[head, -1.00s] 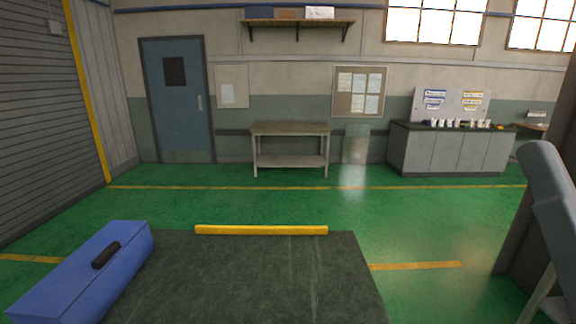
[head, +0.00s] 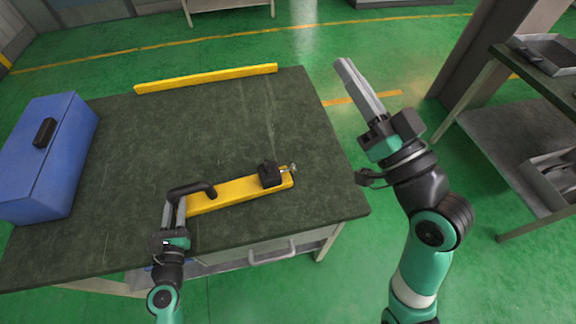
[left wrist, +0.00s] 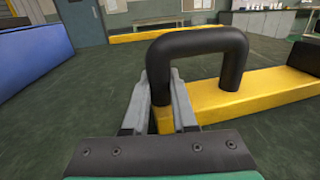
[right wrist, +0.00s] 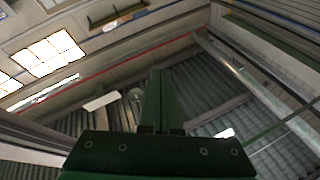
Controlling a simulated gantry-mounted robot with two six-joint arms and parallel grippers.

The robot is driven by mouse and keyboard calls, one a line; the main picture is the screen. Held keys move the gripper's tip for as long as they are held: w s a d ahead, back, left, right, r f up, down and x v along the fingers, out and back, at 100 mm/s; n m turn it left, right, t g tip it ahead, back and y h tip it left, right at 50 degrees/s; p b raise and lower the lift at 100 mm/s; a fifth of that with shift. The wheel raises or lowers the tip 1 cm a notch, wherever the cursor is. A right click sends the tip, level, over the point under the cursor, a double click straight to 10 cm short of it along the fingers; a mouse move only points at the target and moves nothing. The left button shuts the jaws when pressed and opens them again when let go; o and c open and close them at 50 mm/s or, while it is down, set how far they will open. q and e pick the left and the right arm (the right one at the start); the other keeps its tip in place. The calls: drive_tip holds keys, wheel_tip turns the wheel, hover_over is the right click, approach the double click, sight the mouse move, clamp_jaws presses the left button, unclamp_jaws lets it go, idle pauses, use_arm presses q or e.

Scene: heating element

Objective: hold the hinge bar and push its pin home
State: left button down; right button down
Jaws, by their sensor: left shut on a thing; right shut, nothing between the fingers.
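The hinge bar (head: 232,191) is a yellow bar lying on the dark green bench top near its front edge. It carries a black handle (head: 190,189) at its left end and a black block (head: 270,174) at its right end. A small silvery pin (head: 288,169) sticks out from the block's right side; its depth is too small to tell. My left gripper (head: 176,200) is shut on the left leg of the handle, which the left wrist view shows as a thick black arch (left wrist: 205,42). My right gripper (head: 344,66) is shut and empty, raised to the right of the bench.
A blue toolbox (head: 45,155) stands on the bench's left side. A yellow strip (head: 207,78) runs along the back edge. The middle of the bench top (head: 190,130) is clear. A shelf table with trays (head: 545,55) stands at the right.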

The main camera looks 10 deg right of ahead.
sight(293, 168)
drive_tip(key=s+d+f+m+g, duration=0.1)
drive_tip(key=f+m, duration=0.3)
drive_tip(key=f, duration=0.7)
drive_tip(key=s+d+f+m+g, duration=0.1)
drive_tip(key=f+m, duration=0.4)
drive_tip(key=f, duration=0.6)
drive_tip(key=s+d+f+m+g, duration=0.1)
drive_tip(key=f+m, duration=0.4)
drive_tip(key=f, duration=0.6)
drive_tip(key=shift+s+d+f+g+h, duration=0.2)
drive_tip(key=shift+d+g, duration=0.1)
drive_tip(key=shift+d, duration=0.15)
drive_tip(key=shift+s+d+f+g+h, duration=0.15)
drive_tip(key=shift+d+g, duration=0.15)
drive_tip(key=shift+d, duration=0.15)
drive_tip(key=shift+w, duration=0.15)
drive_tip(key=x, duration=1)
drive_tip(key=shift+w+a+r, duration=0.1)
drive_tip(key=shift+a+r, duration=0.1)
drive_tip(key=shift+a, duration=0.1)
drive_tip(key=a, duration=0.2)
drive_tip(key=shift+s+a, duration=0.4)
drive_tip(key=shift+a, duration=0.4)
